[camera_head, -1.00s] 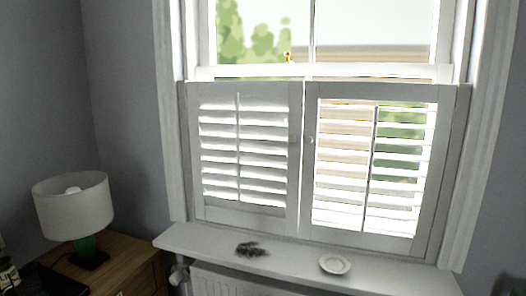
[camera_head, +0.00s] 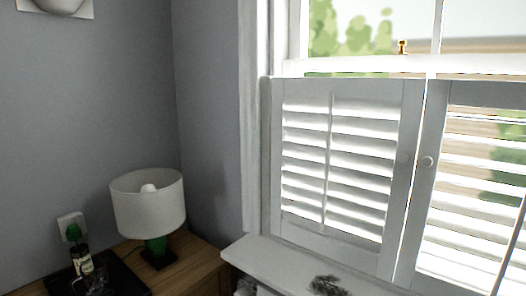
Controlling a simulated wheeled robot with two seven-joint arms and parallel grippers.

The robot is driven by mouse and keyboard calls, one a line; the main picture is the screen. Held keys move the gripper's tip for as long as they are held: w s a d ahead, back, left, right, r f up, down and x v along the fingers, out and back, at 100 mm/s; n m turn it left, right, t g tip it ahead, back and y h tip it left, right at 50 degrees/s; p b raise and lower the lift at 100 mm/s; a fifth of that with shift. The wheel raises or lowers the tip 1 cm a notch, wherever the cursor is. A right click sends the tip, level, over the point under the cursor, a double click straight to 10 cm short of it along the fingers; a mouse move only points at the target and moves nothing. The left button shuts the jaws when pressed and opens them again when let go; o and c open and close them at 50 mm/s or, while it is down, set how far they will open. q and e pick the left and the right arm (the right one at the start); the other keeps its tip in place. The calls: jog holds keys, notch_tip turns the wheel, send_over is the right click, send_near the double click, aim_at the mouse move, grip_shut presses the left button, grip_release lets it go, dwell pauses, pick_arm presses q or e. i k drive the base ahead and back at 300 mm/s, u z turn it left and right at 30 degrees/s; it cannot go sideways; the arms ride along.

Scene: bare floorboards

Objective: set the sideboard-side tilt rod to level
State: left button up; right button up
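The tilt rod (camera_head: 327,165) on the left shutter panel (camera_head: 392,190) is a thin upright white bar in front of its slats, on the side by the wooden sideboard (camera_head: 200,268). The left panel's slats (camera_head: 358,161) look tilted, with bright faces and little of the outdoors showing between them. The right shutter panel (camera_head: 428,200) is cut off by the picture's edge. Its slats show greenery and brown ground through the gaps, and its rod (camera_head: 510,250) looks dark against the light. Both panels look shut in the window frame. Neither gripper is in view.
A lamp (camera_head: 148,203) with a white shade and green base stands on the sideboard. A dark tray (camera_head: 110,275) with a bottle (camera_head: 83,262) is left of it. The white windowsill (camera_head: 265,262) holds a dark sprig-like thing (camera_head: 328,286). A wall socket (camera_head: 71,225) is at left.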

aim_at(331, 94)
jog(key=u, duration=0.2)
jog(key=i, duration=0.95)
jog(key=z, duration=0.2)
